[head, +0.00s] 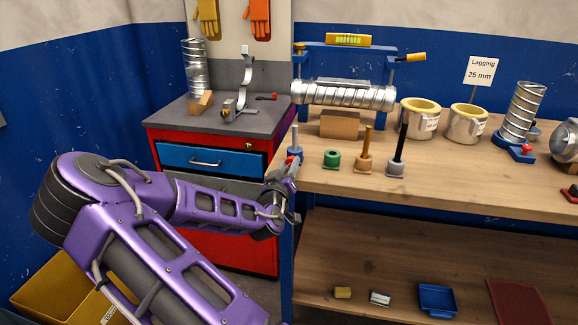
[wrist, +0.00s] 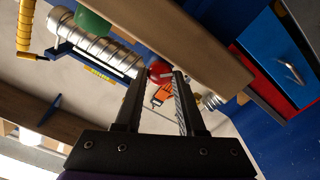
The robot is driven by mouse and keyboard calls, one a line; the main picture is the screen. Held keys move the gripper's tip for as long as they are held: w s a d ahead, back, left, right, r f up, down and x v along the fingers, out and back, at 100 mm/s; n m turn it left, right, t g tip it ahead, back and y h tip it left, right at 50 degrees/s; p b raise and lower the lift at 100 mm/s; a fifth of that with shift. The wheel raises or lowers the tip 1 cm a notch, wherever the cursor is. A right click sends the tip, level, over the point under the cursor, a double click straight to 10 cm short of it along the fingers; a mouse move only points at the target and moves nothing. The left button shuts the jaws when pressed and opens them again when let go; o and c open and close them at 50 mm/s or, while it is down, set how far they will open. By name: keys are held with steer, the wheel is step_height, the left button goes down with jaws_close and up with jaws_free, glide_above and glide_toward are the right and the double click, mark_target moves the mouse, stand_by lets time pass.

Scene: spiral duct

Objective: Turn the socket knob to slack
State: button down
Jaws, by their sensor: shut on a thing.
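The socket knob, a small red knob (head: 290,160), is at the left front corner of the bench, on a blue socket (head: 294,152) holding a thin upright grey post (head: 295,136). In the wrist view the red knob (wrist: 160,70) sits between the fingertips. My gripper (head: 288,172) reaches the knob from the front left, and its fingers (wrist: 159,76) are shut on it. The knob's turned angle and any marks on it cannot be made out.
A green holder (head: 331,159), a brown post (head: 365,150) and a black post (head: 398,150) stand close to the right. Behind them a spiral duct (head: 345,95) lies under a blue frame (head: 335,50). A red cabinet (head: 235,247) stands left of the bench.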

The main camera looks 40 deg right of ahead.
steer(key=shift+n, duration=0.4)
steer(key=c, duration=0.5)
jaws_free()
